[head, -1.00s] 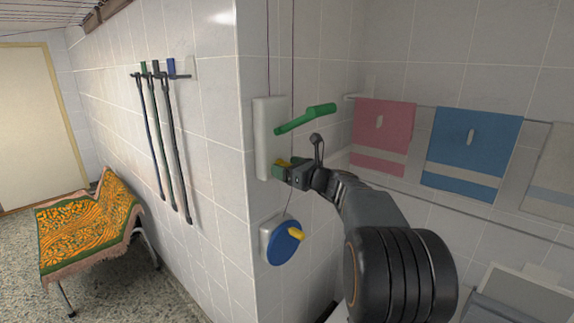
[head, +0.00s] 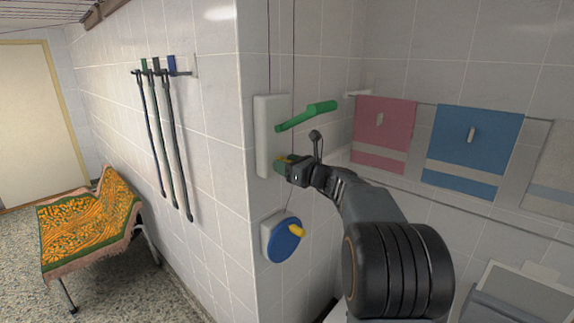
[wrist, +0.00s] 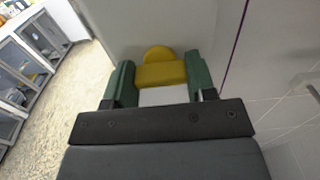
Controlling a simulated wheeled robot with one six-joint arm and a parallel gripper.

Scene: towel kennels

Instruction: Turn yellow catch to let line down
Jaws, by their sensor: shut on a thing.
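The yellow catch (wrist: 161,73) sits between the two green fingers of my gripper (wrist: 162,80) in the wrist view. My gripper is shut on it. A green lever (head: 307,116) is on the same plate above my gripper, slanting up to the right. Thin lines (head: 293,50) run down the wall to the plate. A blue reel (head: 284,241) with a yellow knob (head: 297,230) is below.
Pink (head: 384,135) and blue (head: 472,138) towels hang on a rail at the right. Several dark poles (head: 166,140) hang on the left wall. A bench with a patterned orange cover (head: 88,225) stands at the left.

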